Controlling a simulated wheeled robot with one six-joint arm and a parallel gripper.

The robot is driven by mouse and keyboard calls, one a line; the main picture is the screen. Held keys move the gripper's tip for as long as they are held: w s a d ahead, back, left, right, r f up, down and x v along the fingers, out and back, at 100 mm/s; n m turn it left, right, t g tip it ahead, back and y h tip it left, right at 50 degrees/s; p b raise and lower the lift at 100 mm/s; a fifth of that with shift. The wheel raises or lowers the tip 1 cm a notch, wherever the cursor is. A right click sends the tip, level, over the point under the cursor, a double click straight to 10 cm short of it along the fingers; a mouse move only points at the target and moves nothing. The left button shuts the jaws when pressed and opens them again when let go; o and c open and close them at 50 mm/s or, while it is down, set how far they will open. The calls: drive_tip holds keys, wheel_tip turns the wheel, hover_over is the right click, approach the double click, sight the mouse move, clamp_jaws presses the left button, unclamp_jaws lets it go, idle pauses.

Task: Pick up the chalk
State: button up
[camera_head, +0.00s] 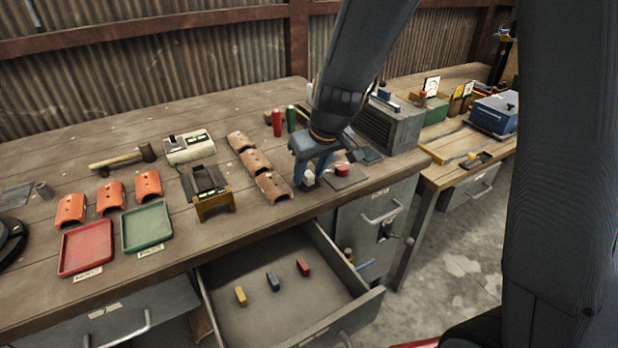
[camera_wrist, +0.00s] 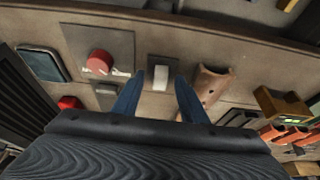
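My gripper (camera_head: 312,174) is over the right part of the workbench, pointing down, with blue fingers. In the wrist view my gripper (camera_wrist: 160,88) has its two fingers spread apart with nothing held between them. A small white block (camera_wrist: 158,74), which looks like the chalk, lies on the bench between and just beyond the fingertips. In the head view the white piece (camera_head: 308,181) shows at the fingertips, partly hidden by the gripper. I cannot tell whether a finger touches it.
A plate with a red knob (camera_wrist: 98,62) lies left of the chalk in the wrist view, and a curved brown tile (camera_wrist: 211,84) lies right. Red and green cylinders (camera_head: 277,122) stand behind my gripper. An open drawer (camera_head: 262,303) holds yellow, blue and red blocks.

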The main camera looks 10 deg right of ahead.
clamp_jaws()
